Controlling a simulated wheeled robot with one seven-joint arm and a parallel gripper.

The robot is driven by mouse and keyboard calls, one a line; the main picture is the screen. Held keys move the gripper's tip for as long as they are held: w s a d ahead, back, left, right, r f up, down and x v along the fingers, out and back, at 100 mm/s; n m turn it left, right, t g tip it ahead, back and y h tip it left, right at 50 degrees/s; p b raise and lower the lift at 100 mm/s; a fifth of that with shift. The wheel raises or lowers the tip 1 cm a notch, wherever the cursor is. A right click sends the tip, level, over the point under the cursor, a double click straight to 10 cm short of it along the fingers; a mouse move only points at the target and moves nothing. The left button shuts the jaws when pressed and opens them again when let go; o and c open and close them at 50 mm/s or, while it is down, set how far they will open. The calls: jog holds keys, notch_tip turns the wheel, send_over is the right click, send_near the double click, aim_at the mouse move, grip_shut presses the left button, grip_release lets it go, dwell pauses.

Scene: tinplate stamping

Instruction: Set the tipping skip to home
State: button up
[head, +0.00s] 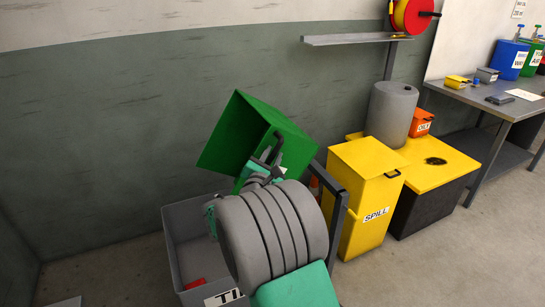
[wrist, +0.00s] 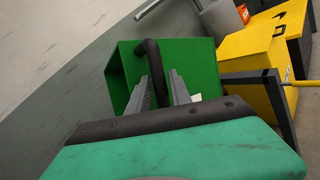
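The tipping skip (head: 243,132) is a green open box, tilted over above a grey bin in the head view. It fills the middle of the wrist view (wrist: 195,72), with its open side toward the left. A dark bent handle (wrist: 152,62) stands out from the skip. My gripper (head: 273,160) is at the skip's near side, at the handle. In the wrist view my two grey fingers (wrist: 163,84) are apart, with the handle between them and a narrow gap on its right. Firm contact cannot be made out. My arm hides the skip's lower part and mounting.
A grey bin (head: 182,222) with a red piece inside stands below the skip. A dark frame post (head: 336,205) is close on the right, then a yellow spill bin (head: 365,180) and a yellow-topped drum stand (head: 447,168). A grey shelf (head: 355,39) is above; a workbench (head: 500,105) stands far right.

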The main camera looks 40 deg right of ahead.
jog(key=shift+c, duration=0.3)
grip_shut()
dwell(1.2)
